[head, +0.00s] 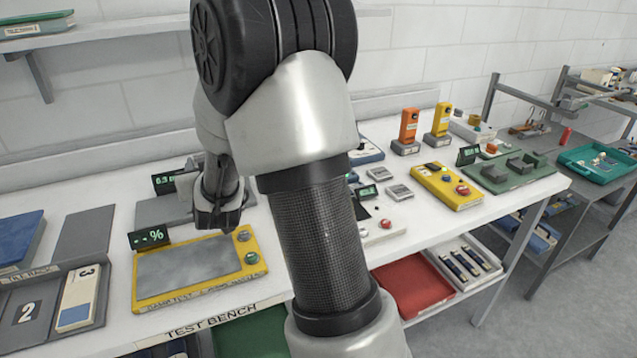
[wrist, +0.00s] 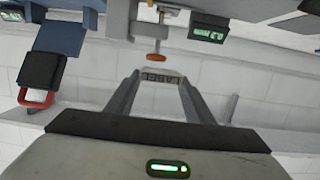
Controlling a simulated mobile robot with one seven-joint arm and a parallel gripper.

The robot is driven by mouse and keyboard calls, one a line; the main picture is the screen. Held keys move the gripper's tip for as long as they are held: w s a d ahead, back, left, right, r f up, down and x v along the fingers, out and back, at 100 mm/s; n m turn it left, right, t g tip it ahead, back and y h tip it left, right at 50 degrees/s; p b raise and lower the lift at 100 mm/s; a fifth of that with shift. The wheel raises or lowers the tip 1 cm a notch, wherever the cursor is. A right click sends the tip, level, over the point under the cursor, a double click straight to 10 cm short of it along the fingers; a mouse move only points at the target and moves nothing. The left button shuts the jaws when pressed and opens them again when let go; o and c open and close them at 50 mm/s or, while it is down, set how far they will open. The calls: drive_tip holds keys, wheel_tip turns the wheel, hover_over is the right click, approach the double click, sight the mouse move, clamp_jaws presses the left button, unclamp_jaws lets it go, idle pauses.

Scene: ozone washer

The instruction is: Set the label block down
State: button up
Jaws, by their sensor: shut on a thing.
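My gripper (head: 218,212) is above the far right part of a yellow-framed tester with a grey plate (head: 185,268) on the white bench. In the wrist view, my gripper (wrist: 160,85) is shut on a small pale block with dark characters (wrist: 162,77), which I take as the label block. The characters are too small to read surely. The block cannot be made out in the head view. Whether it touches any surface below I cannot tell.
A small display (head: 148,238) stands at the tester's back left. A grey numbered tray (head: 48,308) with a white and blue item is at the left. A yellow device (head: 446,186) and orange upright unit (head: 408,126) are right of my arm. A shelf (head: 40,38) hangs upper left.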

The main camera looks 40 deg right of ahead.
drive_tip(key=w+d+r+m+g+h, duration=0.1)
drive_tip(key=d+r+m+g+h, duration=0.2)
drive_tip(key=d, duration=0.6)
drive_tip(key=w+d+r+m+g+h, duration=0.15)
drive_tip(key=d+m+h, duration=0.3)
drive_tip(key=d, duration=0.55)
drive_tip(key=s+d+f+m+g+h, duration=0.3)
drive_tip(key=s+d+m+g+h, duration=0.15)
drive_tip(key=d+g, duration=0.45)
drive_tip(key=shift+m+t, duration=0.35)
drive_tip(key=shift+m, duration=0.25)
drive_tip(key=f, duration=0.2)
drive_tip(key=d+f+b, duration=0.1)
drive_tip(key=f, duration=0.3)
drive_tip(key=shift+d, duration=0.25)
drive_tip(key=shift+f+b, duration=0.65)
drive_tip(key=shift+f, duration=1.75)
drive_tip(key=shift+f, duration=0.5)
drive_tip(key=shift+s, duration=0.1)
